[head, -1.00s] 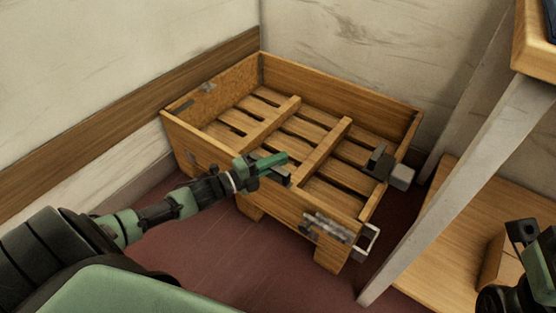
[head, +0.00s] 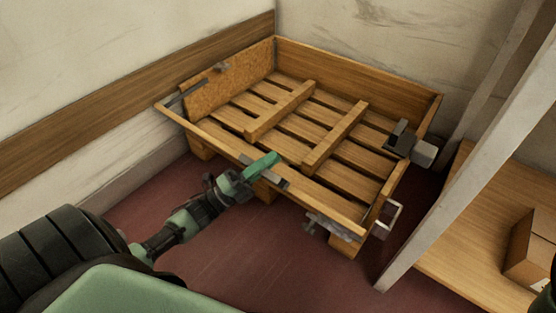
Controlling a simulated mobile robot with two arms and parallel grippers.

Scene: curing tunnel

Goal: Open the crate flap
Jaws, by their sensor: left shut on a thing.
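The wooden crate (head: 362,73) stands in the corner with a slatted floor. Its front flap (head: 215,138) is tilted outward and down, with its top edge swung away from the side panel (head: 225,92) at the left. My left gripper (head: 264,170) is shut on the flap's top edge near its middle. The flap's outer face is mostly hidden from above. A metal latch (head: 330,228) hangs by the flap's right end. Only a dark sliver of my right arm shows at the right edge; its gripper is out of view.
A grey metal bracket (head: 412,146) sits on the crate's right side, and a metal loop (head: 387,219) is at the front right corner. A pale post (head: 460,170) and a wooden shelf (head: 470,250) with a cardboard box (head: 530,250) stand at right. Red floor lies clear in front.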

